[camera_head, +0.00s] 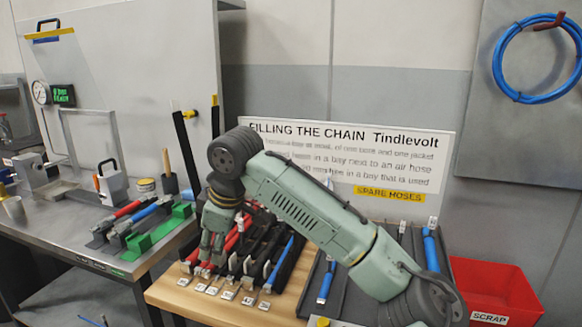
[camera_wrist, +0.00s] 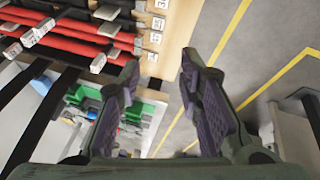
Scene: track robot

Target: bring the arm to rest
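My gripper (camera_wrist: 163,95) is open in the wrist view, with its two dark-padded fingers wide apart and nothing between them. Between and beyond the fingers the wrist view shows the floor and the edge of a bench. In the head view my green arm reaches from the lower right up and over to the left, and my gripper (camera_head: 212,240) hangs down above the left part of the wooden table (camera_head: 170,293). Part of the rack behind it is hidden by the arm.
Red hoses (camera_wrist: 70,42) and blue hoses lie in black bays on the table. A sign (camera_head: 400,150) stands behind them. A red scrap bin (camera_head: 495,285) is at the right. The metal bench (camera_head: 55,218) at left holds a green fixture (camera_head: 150,243), hoses and tools.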

